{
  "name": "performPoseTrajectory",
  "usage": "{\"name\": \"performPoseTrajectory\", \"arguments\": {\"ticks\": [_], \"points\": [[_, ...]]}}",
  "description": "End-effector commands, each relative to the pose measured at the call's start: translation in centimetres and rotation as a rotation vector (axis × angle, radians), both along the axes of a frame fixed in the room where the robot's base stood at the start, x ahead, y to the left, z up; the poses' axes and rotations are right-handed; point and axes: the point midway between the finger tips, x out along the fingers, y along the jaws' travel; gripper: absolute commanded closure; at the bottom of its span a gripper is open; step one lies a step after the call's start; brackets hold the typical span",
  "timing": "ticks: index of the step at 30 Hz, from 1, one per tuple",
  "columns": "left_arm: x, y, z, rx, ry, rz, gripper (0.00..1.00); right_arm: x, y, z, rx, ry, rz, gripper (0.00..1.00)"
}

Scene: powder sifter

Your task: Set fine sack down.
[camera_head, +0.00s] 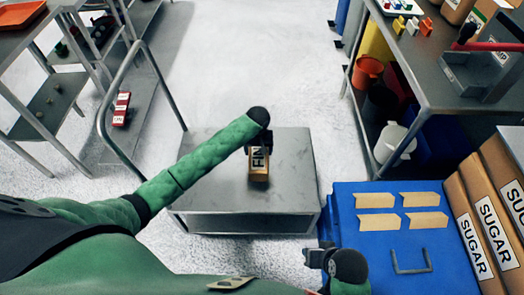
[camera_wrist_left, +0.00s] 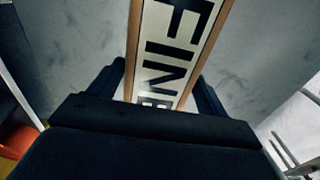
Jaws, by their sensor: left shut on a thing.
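The fine sack (camera_head: 259,166) is a small tan sack with a white label reading "FINE". My left gripper (camera_head: 262,140) is shut on its top end, over the grey metal cart top (camera_head: 290,170). In the left wrist view the sack (camera_wrist_left: 178,45) stands between the two dark fingers (camera_wrist_left: 160,92), its label facing the camera. I cannot tell whether the sack's lower end touches the cart top. My right gripper (camera_head: 318,257) shows at the bottom, near the blue surface, and its fingers are not clear.
A blue crate top (camera_head: 350,215) with several tan pieces stands at right, beside brown SUGAR sacks (camera_head: 470,225). A metal table (camera_head: 430,90) with buckets below is at upper right. The cart's handle (camera_head: 108,100) and a shelf (camera_head: 50,105) are at left. The cart top around the sack is clear.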

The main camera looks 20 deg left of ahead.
Motion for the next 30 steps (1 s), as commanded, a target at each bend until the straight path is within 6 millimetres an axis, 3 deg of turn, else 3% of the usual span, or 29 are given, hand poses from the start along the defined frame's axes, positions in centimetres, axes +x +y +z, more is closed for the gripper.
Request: {"name": "performPoseTrajectory", "arguments": {"ticks": [12,23,24,27,30], "points": [[0.0,0.0,-3.6,0.001,-0.002,0.000,0.81,0.1,-0.2,0.6,-0.005,0.001,-0.001,0.64],[0.0,0.0,-3.9,0.000,-0.002,0.000,0.81,-0.2,-0.3,0.6,-0.008,0.010,-0.002,0.64],[0.0,0.0,-4.1,0.001,0.000,0.000,0.19,-0.3,-0.3,0.5,-0.008,0.012,-0.001,0.64],[0.0,0.0,-4.1,0.001,0.000,0.000,0.01,-0.4,-0.3,0.5,-0.009,0.014,-0.002,0.64],[0.0,0.0,-4.1,0.001,0.000,0.000,0.01,-0.4,-0.3,0.5,-0.009,0.015,-0.002,0.64]]}}
